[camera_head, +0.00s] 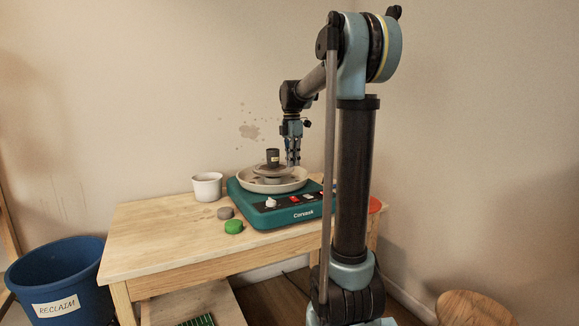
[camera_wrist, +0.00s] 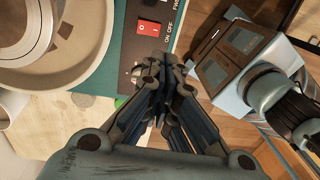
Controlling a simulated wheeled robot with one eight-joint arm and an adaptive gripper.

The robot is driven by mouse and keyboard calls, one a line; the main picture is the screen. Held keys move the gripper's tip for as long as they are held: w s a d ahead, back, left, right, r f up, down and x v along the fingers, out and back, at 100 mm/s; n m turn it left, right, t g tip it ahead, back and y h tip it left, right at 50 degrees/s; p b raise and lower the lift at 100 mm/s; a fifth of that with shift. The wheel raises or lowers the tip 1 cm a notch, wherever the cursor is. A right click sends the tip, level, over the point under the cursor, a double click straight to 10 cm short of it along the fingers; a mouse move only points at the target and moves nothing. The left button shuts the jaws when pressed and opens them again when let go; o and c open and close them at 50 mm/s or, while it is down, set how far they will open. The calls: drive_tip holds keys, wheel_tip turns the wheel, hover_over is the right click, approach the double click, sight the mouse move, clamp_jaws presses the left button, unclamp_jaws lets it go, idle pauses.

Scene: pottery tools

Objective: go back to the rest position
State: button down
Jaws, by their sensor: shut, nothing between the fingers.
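My gripper (camera_head: 292,158) hangs from the bent arm over the right part of the pottery wheel. In the wrist view my gripper (camera_wrist: 158,92) is shut with nothing between its fingers, above the control panel side of the wheel. The green pottery wheel (camera_head: 285,215) stands on the wooden table and has a pale splash pan (camera_head: 292,187). A dark cup (camera_head: 272,157) with a label stands upright on the disc in the pan, just left of my gripper. The pan's rim also shows in the wrist view (camera_wrist: 95,75).
A white pot (camera_head: 207,187) stands left of the wheel on the table (camera_head: 155,235). A blue RECLAIM bucket (camera_head: 75,265) stands on the left. A wooden stool (camera_head: 470,308) is at lower right.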

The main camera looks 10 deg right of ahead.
drive_tip(key=s+d+f+m+t, duration=0.1)
drive_tip(key=s+d+f+m, duration=0.15)
drive_tip(key=s+m, duration=0.55)
drive_tip(key=s+d+f+m+t, duration=0.1)
drive_tip(key=s+f+m, duration=0.25)
drive_tip(key=s, duration=0.85)
drive_tip(key=s+d+f+m+t, duration=0.1)
drive_tip(key=s+f+m, duration=0.9)
drive_tip(key=s+f, duration=0.5)
drive_tip(key=shift+d+f, duration=0.25)
drive_tip(key=shift+f, duration=0.3)
drive_tip(key=shift+w+m, duration=0.1)
drive_tip(key=shift+m, duration=0.15)
drive_tip(key=shift+w+f, duration=0.2)
drive_tip(key=shift+w, duration=0.15)
